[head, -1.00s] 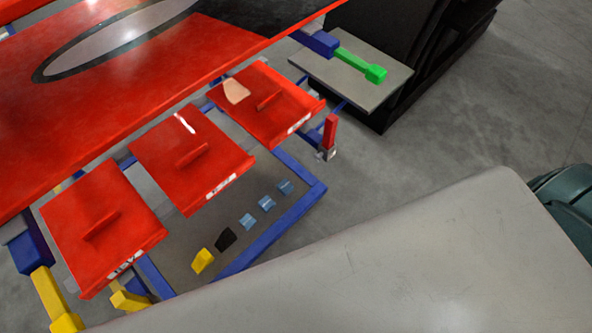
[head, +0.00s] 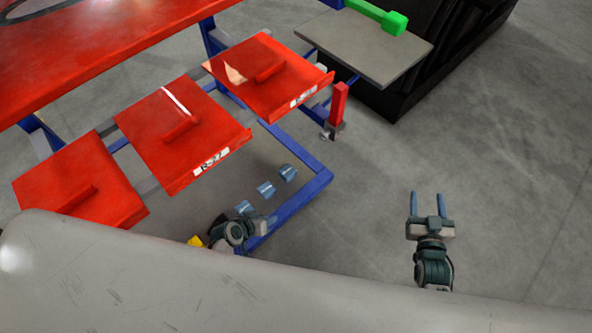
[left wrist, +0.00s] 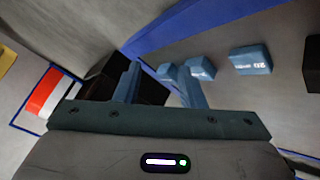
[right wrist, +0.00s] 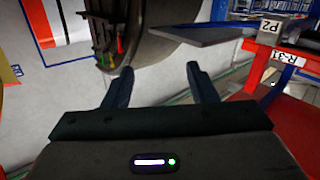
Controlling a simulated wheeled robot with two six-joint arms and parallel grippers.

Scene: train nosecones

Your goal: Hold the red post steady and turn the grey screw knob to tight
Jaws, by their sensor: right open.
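The red post (head: 339,103) stands upright at the right corner of the blue frame in the head view. A small grey screw knob (head: 326,136) shows at its base; its tightness cannot be told. My right gripper (head: 427,205) is open and empty, to the right of and nearer than the post. Its fingers also show apart in the right wrist view (right wrist: 160,85). My left gripper (head: 255,222) is low over the frame's near side, left of the post, partly hidden by my grey body. Its fingers are apart and empty in the left wrist view (left wrist: 160,85). Neither wrist view shows the post.
Red panels with handles, one of them the nearest to the post (head: 268,75), line the blue frame (head: 310,190). Several blue blocks (head: 288,172) lie beside the frame's edge. A grey shelf (head: 365,50) holds a green-ended bar (head: 392,22). Floor right of the post is clear.

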